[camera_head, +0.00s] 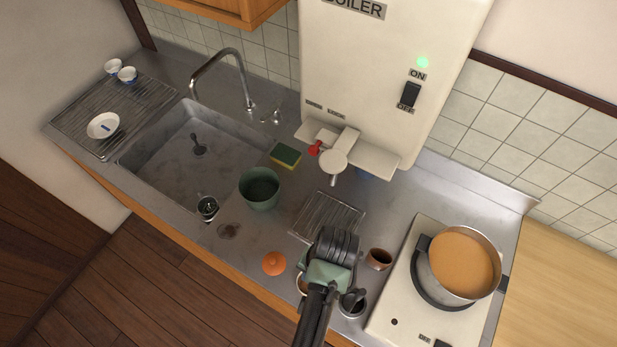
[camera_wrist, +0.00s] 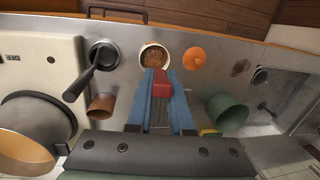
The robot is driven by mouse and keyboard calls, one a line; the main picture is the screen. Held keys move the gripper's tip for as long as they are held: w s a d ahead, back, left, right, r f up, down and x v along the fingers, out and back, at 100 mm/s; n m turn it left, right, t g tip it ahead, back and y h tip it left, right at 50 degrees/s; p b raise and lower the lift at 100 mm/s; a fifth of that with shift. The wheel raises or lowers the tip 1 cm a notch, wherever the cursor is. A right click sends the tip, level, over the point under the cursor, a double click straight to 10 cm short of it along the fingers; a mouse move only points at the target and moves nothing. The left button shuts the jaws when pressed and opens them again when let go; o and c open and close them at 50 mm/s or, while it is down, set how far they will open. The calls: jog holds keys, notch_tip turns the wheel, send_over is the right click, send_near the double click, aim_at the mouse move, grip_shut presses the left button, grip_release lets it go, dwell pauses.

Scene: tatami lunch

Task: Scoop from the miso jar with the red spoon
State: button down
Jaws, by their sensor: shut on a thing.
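In the wrist view my gripper (camera_wrist: 160,76) is shut on the red spoon (camera_wrist: 160,88); only a red block of its handle shows between the blue fingers. The miso jar (camera_wrist: 143,54), a round pale-rimmed pot with brown miso inside, is open just beyond the fingertips. The spoon's bowl is hidden, so I cannot tell whether it touches the miso. In the head view my gripper (camera_head: 328,274) is above the counter's front edge and covers most of the jar (camera_head: 301,285). The orange lid (camera_head: 274,263) lies apart, left of the jar.
A brown cup (camera_head: 379,259) and a dark ladle in a container (camera_head: 352,303) stand close to the right. A pot of orange-brown soup (camera_head: 458,262) sits on the stove. A green bowl (camera_head: 259,188) and a wire rack (camera_head: 327,214) are behind. The sink (camera_head: 160,150) is left.

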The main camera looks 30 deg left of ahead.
notch_tip(320, 180, down, 3)
jog(key=b, duration=0.3)
jog(key=shift+f, duration=0.2)
jog(key=shift+f+b, duration=1.7)
jog(key=shift+f, duration=1.2)
jog(key=shift+a, duration=0.15)
jog(key=shift+d+p, duration=0.3)
jog(key=shift+p, duration=0.25)
jog(key=shift+a, duration=0.15)
jog(key=shift+r, duration=0.1)
notch_tip(320, 180, up, 6)
jog(key=p, duration=0.6)
jog(key=shift+r, duration=1.15)
